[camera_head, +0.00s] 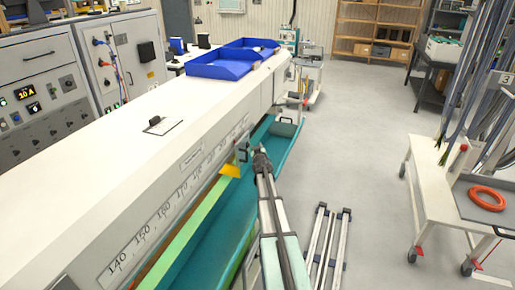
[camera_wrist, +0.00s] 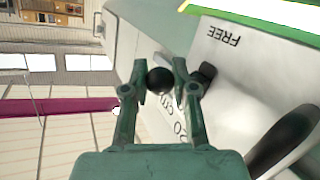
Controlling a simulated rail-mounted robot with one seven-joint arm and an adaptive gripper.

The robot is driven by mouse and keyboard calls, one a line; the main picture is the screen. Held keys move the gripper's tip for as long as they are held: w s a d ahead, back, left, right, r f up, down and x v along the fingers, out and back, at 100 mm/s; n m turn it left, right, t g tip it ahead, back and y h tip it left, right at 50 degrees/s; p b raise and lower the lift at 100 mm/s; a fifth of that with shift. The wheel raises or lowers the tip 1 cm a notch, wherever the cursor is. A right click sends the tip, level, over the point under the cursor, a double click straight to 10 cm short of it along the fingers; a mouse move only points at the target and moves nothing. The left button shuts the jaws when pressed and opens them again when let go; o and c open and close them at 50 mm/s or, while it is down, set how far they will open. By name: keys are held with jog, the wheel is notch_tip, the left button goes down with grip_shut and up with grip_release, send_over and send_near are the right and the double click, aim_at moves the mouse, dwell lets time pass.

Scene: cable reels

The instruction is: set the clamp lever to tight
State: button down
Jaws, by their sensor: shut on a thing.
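The clamp lever's round black knob (camera_wrist: 160,80) sits between the two fingertips of my gripper (camera_wrist: 161,78) in the wrist view. My gripper is shut on it. The lever's shaft is mostly hidden behind the knob and fingers. The word FREE is printed on the pale panel above right of the knob, upside down. Other lettering near the fingers is partly covered, and I cannot read a tight mark. In the head view my gripper (camera_head: 261,158) is at the side of the long white bench, right of a yellow piece (camera_head: 229,170); the knob cannot be made out there.
The long white bench (camera_head: 150,120) carries a length scale along its side, with a teal trough (camera_head: 215,240) below. Blue bins (camera_head: 220,64) stand at its far end. A white cart (camera_head: 432,185) with an orange cable ring (camera_head: 487,198) stands right.

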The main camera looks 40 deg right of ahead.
jog(key=shift+w+r+n+g+p, duration=0.1)
jog(key=shift+r+n+g+p, duration=0.4)
jog(key=shift+r+n+p, duration=0.15)
jog(key=shift+w+a+r+n+g+b, duration=0.1)
jog(key=shift+r+n+g+b, duration=0.2)
jog(key=shift+n+g, duration=0.25)
jog(key=shift+w+a+r+n+g+b, duration=0.1)
jog(key=shift+r+n+g+b, duration=0.2)
jog(key=shift+n, duration=0.4)
jog(key=c, duration=0.9)
grip_release()
jog(key=shift+s, duration=0.1)
jog(key=v, duration=1.2)
